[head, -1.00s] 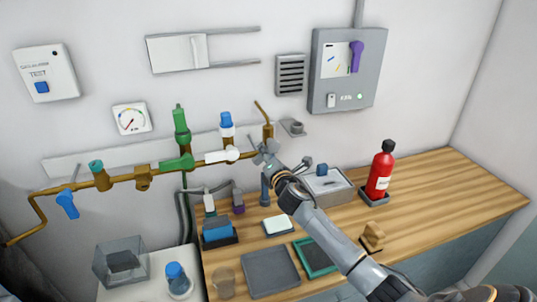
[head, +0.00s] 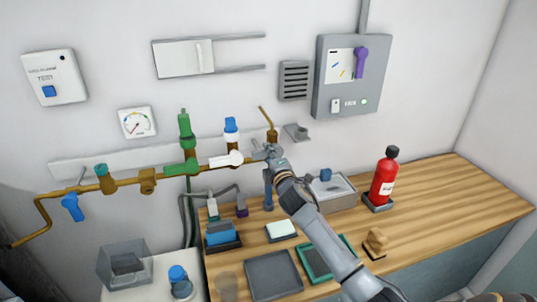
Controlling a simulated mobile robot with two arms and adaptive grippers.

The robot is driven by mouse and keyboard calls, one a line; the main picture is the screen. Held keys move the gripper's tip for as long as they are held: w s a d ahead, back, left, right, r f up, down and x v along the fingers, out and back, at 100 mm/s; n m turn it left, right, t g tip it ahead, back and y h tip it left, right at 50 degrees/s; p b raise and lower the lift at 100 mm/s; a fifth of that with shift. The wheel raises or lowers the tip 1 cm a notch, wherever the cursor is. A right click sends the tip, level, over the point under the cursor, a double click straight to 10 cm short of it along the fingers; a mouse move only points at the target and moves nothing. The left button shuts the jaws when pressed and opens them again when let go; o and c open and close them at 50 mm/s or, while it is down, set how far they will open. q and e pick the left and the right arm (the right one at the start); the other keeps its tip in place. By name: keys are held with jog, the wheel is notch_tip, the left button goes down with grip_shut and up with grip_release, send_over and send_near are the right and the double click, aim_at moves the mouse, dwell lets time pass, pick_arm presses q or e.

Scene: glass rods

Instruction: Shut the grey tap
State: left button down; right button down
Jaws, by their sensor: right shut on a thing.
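A brass pipe (head: 205,168) runs along the back wall and carries several taps with coloured levers. My right gripper (head: 266,153) reaches in from the lower right and is shut at the right end of this pipe, beside the white lever (head: 226,160). It is closed on a small grey part there, which I take to be the grey tap's lever. The fingers hide most of it, so its exact angle cannot be told. My left gripper is not in view.
Other levers are green (head: 182,168) and blue (head: 72,207). A pressure gauge (head: 137,122) hangs above the pipe. On the wooden counter (head: 440,195) are a red extinguisher (head: 384,178), a grey tray (head: 273,275) and a metal box (head: 334,192). The counter's right part is clear.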

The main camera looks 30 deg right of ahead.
dwell(0.5)
jog(key=c, duration=1.1)
grip_release()
jog(key=shift+c, duration=0.2)
jog(key=shift+s, duration=0.1)
jog(key=v, duration=1.1)
jog(key=shift+s, duration=0.4)
jog(key=shift+a+f, duration=0.1)
jog(key=shift+a, duration=0.05)
